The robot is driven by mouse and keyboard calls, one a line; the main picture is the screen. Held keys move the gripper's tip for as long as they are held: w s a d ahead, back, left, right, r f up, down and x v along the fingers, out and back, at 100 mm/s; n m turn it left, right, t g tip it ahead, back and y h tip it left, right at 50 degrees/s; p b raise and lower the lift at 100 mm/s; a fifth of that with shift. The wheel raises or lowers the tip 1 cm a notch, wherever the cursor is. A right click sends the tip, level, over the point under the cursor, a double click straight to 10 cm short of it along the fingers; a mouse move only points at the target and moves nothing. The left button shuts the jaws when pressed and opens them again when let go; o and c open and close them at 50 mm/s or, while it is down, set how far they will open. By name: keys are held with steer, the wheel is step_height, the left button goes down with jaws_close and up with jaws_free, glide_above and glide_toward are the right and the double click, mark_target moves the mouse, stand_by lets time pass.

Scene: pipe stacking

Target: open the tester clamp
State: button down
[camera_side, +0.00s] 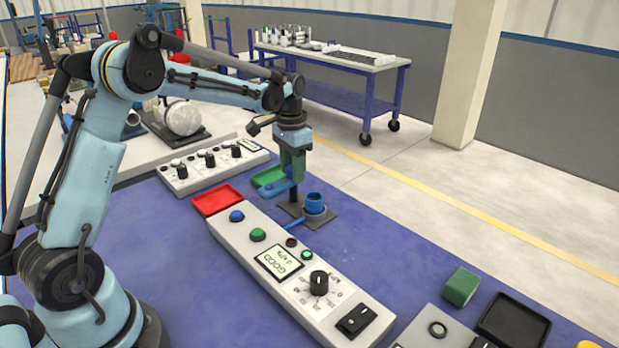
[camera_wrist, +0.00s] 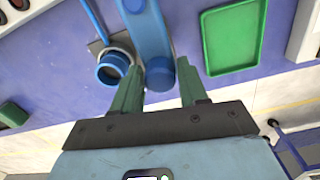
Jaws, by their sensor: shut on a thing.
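The tester clamp has a blue arm (camera_wrist: 146,28) with a round end knob (camera_wrist: 160,74). My gripper (camera_wrist: 160,66) has its green fingers on either side of this knob and is shut on it. In the side view my gripper (camera_side: 292,170) points down at the blue clamp arm (camera_side: 278,188), beside the dark post. A blue pipe (camera_side: 314,201) stands upright in the tester's holder, and it also shows in the wrist view (camera_wrist: 113,66). The clamp arm lies beside the pipe, not over its open top. The tester panel (camera_side: 280,262) has a display reading GOOD.
A red tray (camera_side: 217,199) and a green tray (camera_side: 266,178) lie near the tester; the green tray also shows in the wrist view (camera_wrist: 232,40). A control box (camera_side: 212,168) stands behind. A green block (camera_side: 461,287) and a black tray (camera_side: 513,322) are at front right.

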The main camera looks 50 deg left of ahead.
steer(key=shift+m, duration=0.6)
steer(key=c, duration=0.8)
jaws_free()
step_height(320, 180, up, 12)
steer(key=shift+r, duration=0.1)
